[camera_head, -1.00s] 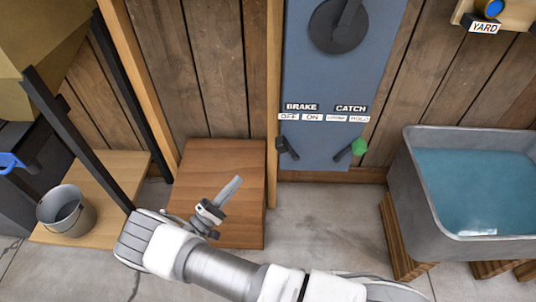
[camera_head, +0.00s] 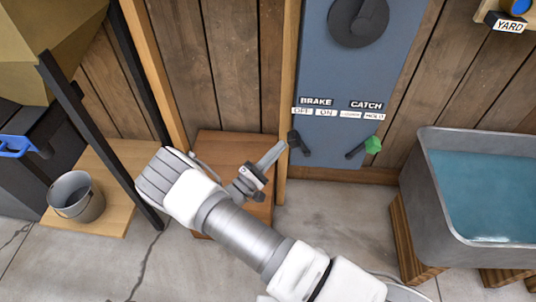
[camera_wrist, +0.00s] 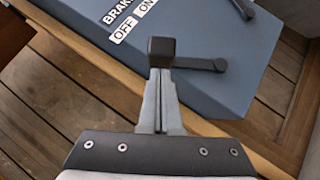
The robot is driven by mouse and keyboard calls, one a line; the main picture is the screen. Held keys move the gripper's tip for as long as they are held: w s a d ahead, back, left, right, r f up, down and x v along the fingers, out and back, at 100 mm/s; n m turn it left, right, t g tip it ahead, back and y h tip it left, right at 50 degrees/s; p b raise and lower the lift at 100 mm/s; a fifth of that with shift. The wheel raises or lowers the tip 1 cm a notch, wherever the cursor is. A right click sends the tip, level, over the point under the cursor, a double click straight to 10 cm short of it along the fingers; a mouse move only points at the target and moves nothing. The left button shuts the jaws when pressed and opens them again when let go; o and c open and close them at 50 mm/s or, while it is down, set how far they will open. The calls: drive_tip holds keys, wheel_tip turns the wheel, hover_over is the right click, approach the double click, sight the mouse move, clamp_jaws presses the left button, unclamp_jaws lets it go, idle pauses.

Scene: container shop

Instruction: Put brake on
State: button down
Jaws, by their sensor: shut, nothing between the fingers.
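The brake lever (camera_head: 300,143) is black and sits low on the blue panel (camera_head: 345,85), under the BRAKE label (camera_head: 316,101). Its knob points up and left, below the OFF plate (camera_head: 302,111), away from the ON plate (camera_head: 326,112). My gripper (camera_head: 280,148) is shut and empty, with its tips just left of the knob. In the wrist view the closed fingertips (camera_wrist: 160,76) appear right at the black knob (camera_wrist: 161,48), and the lever's arm (camera_wrist: 205,64) runs right from it. I cannot tell whether they touch.
The catch lever with a green knob (camera_head: 373,144) is on the same panel, to the right. A wooden post (camera_head: 289,60) borders the panel's left edge. A wooden box (camera_head: 225,148) stands below my gripper. A water trough (camera_head: 415,180) is at right, a metal bucket (camera_head: 76,197) at left.

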drive_tip(key=shift+d+r, duration=0.1)
drive_tip(key=shift+d, duration=0.15)
drive_tip(key=shift+r, duration=0.1)
